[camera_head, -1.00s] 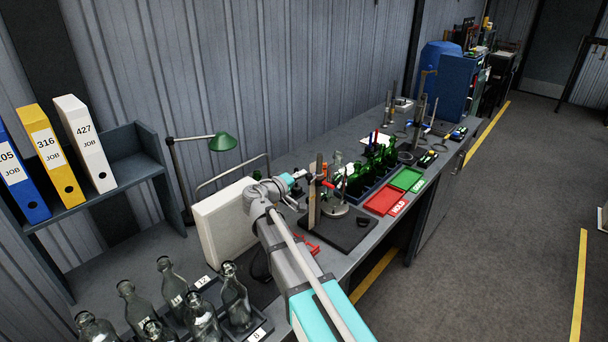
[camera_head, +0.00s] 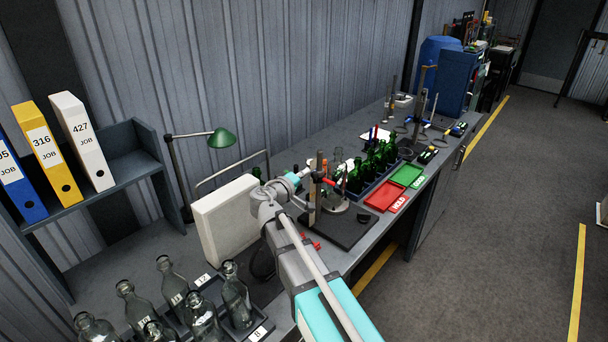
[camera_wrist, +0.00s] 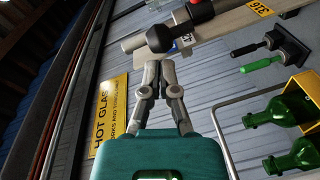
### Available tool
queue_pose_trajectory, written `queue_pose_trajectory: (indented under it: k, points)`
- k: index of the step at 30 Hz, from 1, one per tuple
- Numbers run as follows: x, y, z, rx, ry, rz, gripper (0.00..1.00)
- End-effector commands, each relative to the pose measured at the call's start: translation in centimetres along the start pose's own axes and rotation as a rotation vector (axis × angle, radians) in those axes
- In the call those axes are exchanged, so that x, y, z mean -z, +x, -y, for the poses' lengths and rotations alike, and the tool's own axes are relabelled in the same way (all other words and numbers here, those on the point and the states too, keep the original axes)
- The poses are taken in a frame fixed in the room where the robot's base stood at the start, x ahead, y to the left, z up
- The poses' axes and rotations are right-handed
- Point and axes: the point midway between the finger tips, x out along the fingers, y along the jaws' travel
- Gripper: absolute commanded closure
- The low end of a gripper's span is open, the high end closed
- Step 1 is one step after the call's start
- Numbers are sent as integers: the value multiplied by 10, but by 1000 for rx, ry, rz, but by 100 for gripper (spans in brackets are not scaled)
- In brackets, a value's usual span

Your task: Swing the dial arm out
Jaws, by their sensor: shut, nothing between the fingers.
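The gauge stand (camera_head: 313,195) has an upright post on a black base plate (camera_head: 348,231). A dial arm with a red section (camera_head: 330,182) sticks out from its post. In the wrist view, the arm shows a black ball knob (camera_wrist: 160,38) and a red collar (camera_wrist: 201,11) beside a pale post (camera_wrist: 235,24) with a yellow tag. My gripper (camera_wrist: 155,70) is shut and empty, with its fingertips just below the black knob; I cannot tell whether they touch it. In the head view, my wrist and arm hide part of the stand's left side.
Green bottles (camera_head: 378,160) stand in a dark crate right of the stand. Red (camera_head: 381,198) and green (camera_head: 407,175) trays lie near the bench's front edge. A white case (camera_head: 222,215) stands left of my arm. Clear bottles (camera_head: 236,297) stand at the front left.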

Motion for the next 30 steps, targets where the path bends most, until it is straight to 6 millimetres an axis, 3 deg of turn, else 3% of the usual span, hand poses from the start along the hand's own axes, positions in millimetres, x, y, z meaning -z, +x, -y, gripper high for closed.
queue_pose_trajectory:
  k: [11,21,30]
  points:
    - [35,-14,-3,-1,0,4,100]
    - [25,-73,-4,-1,0,4,100]
    - [22,-103,-4,-2,1,7,100]
